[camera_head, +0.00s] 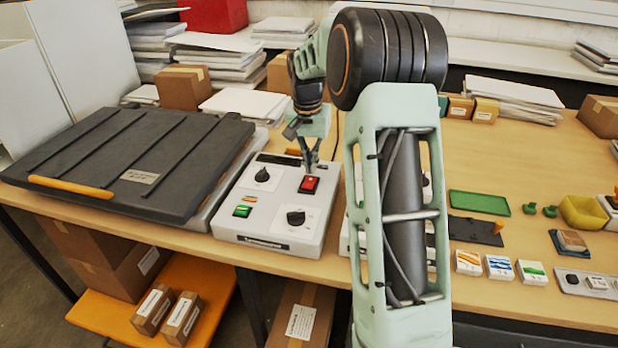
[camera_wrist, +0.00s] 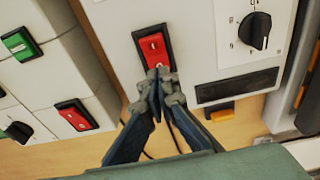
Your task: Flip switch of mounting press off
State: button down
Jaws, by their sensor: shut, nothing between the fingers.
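The mounting press has a dark ribbed lid (camera_head: 130,160) with an orange handle, and a white control box (camera_head: 262,220) at its right side. The box carries two black knobs, a green switch (camera_head: 242,211) and a red rocker switch (camera_head: 309,186). In the wrist view the red switch (camera_wrist: 151,45) sits in a black frame. My gripper (camera_head: 311,170) is shut and empty, pointing down at the red switch. In the wrist view its fingertips (camera_wrist: 160,75) overlap the switch's near end. I cannot tell whether they touch it, nor which way the rocker is tilted.
A second white control unit, mostly behind my arm in the head view, shows in the wrist view with a green switch (camera_wrist: 19,43) and a red switch (camera_wrist: 76,115). A green tray (camera_head: 479,203), yellow bin (camera_head: 584,212) and small boxes lie right. Paper stacks stand behind.

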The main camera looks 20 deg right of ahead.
aim_at(311, 179)
jog(key=shift+r+p, duration=1.6)
jog(key=shift+r, duration=0.8)
